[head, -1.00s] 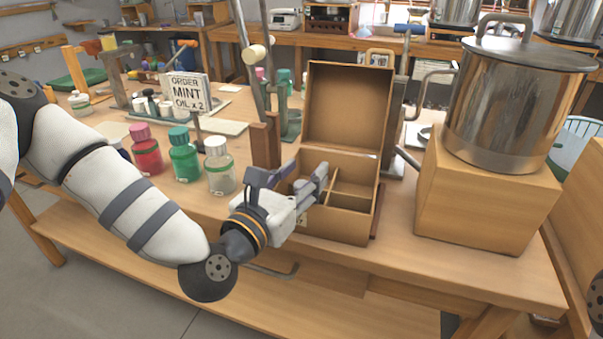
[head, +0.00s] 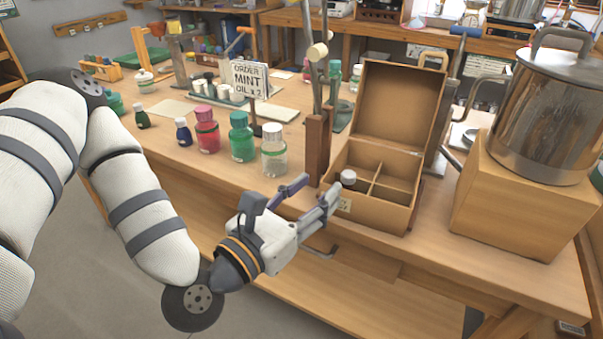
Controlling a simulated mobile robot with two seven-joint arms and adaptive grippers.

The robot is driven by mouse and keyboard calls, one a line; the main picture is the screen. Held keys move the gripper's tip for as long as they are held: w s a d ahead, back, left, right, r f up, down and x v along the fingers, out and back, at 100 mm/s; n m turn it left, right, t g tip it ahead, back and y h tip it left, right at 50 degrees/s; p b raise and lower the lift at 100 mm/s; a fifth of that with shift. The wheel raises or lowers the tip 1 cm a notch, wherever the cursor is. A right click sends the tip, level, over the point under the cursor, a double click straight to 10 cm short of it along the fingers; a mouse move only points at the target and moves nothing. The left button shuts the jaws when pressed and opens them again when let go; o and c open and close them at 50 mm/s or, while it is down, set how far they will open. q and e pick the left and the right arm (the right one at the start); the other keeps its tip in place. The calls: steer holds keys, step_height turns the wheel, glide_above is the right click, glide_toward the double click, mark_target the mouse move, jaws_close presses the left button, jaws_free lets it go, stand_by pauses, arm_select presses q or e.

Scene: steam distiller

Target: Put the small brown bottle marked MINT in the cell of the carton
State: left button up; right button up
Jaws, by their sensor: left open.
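The open carton (head: 390,217) stands on the bench right of centre, with its lid (head: 399,105) raised at the back and dividers making cells inside. A small bottle with a pale cap (head: 348,177) is in the left part of the carton, in a cell by the front left wall. Its cap and a little dark body show; the rest is hidden by the carton, and no MINT marking is readable on it. My left gripper (head: 318,190) is open and empty, just left of and in front of the carton, apart from the bottle. My right gripper is out of view.
Red (head: 207,130), green (head: 242,138) and clear (head: 274,152) jars stand left of the carton. A wooden post (head: 317,145) rises beside its left side. A sign (head: 249,80) reads ORDER MINT OIL x 2. A steel pot (head: 545,115) stands on a wooden block (head: 510,210) at right.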

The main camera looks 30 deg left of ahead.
arm_select(q)
steer(key=s+d+f+m+g, duration=0.2)
steer(key=s+f+m+g, duration=0.4)
steer(key=s+f+m, duration=0.35)
steer(key=s+d+f+m+g, duration=0.2)
steer(key=s+f+m+g, duration=0.4)
steer(key=f+m, duration=0.55)
steer(key=s+a+f+m+g+y, duration=0.2)
steer(key=s+a+f+m+g, duration=0.1)
steer(key=s+m, duration=0.3)
steer(key=s+a+f+m+g+y, duration=0.1)
steer(key=s+a+f+m+g, duration=0.3)
steer(key=s, duration=0.5)
steer(key=shift+s+a+m+g+y, duration=0.3)
steer(key=shift+a+m+y, duration=0.1)
steer(key=shift+a+m, duration=0.75)
steer(key=shift+f, duration=0.1)
